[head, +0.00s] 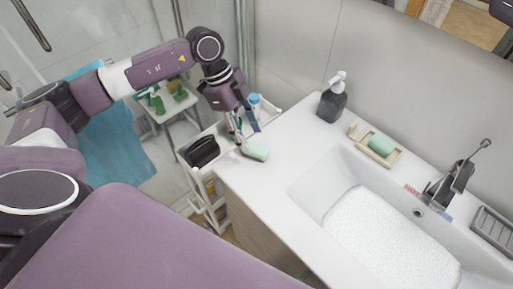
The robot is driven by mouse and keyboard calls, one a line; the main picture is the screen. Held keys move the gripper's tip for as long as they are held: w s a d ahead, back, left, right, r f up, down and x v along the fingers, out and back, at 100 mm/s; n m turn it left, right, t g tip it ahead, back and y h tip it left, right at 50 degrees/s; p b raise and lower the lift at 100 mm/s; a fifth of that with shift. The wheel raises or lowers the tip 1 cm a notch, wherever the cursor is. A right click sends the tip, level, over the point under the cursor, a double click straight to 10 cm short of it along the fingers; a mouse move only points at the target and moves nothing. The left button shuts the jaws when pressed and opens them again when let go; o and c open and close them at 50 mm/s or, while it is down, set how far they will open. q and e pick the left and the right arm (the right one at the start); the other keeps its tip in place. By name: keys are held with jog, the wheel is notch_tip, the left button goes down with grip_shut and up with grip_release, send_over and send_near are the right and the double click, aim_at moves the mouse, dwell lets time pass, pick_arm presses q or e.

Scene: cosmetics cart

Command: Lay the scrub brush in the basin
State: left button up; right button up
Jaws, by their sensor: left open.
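A small pale-green and white item (255,151), which looks like the scrub brush, lies at the left end of the white counter. My left gripper (240,137) is open, pointing down just at its left end; I cannot tell whether the fingers touch it. The basin (311,187) is sunk in the counter to the right, with a white textured mass (390,240) covering much of its floor. My right gripper is not in view.
A dark soap pump bottle (332,104) and a tray with a green bar (381,145) stand along the wall. A faucet (447,187) rises behind the basin. A white cart (205,175) with a black item (202,151) stands left of the counter. The counter's front left is clear.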

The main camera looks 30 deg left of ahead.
aim_at(255, 146)
pick_arm(q)
jog(key=p+x, duration=0.2)
jog(key=x, duration=0.2)
jog(key=shift+s+f, duration=0.2)
jog(key=shift+f, duration=0.15)
jog(key=shift+w+d+f, duration=0.1)
jog(key=shift+d+f, duration=0.1)
jog(key=shift+f, duration=0.15)
grip_shut()
jog(key=shift+r, duration=0.1)
notch_tip(255, 146, up, 20)
jog(key=b, duration=0.3)
jog(key=shift+b, duration=0.4)
